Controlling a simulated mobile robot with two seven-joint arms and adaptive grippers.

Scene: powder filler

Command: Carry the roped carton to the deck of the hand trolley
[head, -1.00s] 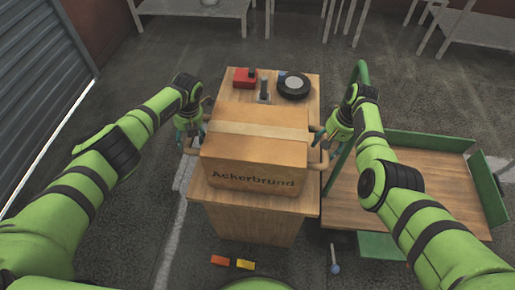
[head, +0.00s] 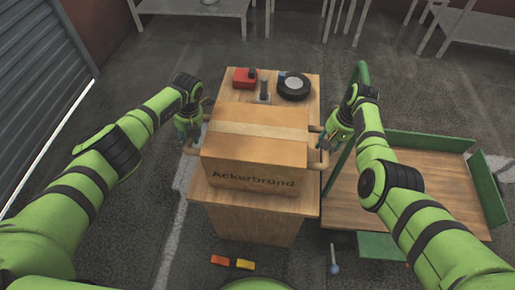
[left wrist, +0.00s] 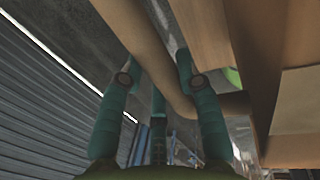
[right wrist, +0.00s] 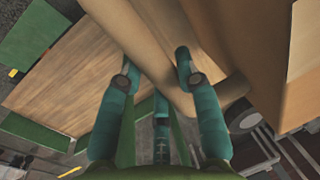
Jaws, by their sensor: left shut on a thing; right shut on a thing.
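The carton (head: 255,160) is a brown box with a pale band over its top and "Ackerbrund" on its near face. It sits level on or just over the wooden cabinet top; a small gap cannot be told. A tan rope handle sticks out on each side. My left gripper (head: 188,128) is shut on the left handle (left wrist: 150,50). My right gripper (head: 335,132) is shut on the right handle (right wrist: 150,60). The hand trolley stands right of the cabinet, with a wooden deck (head: 420,175) and green ends, partly hidden by my right arm.
The wooden cabinet (head: 255,222) also bears a red box (head: 243,79), a black round thing (head: 293,87) and a small grey post (head: 264,90) behind the carton. Orange and yellow blocks (head: 232,263) lie in front.

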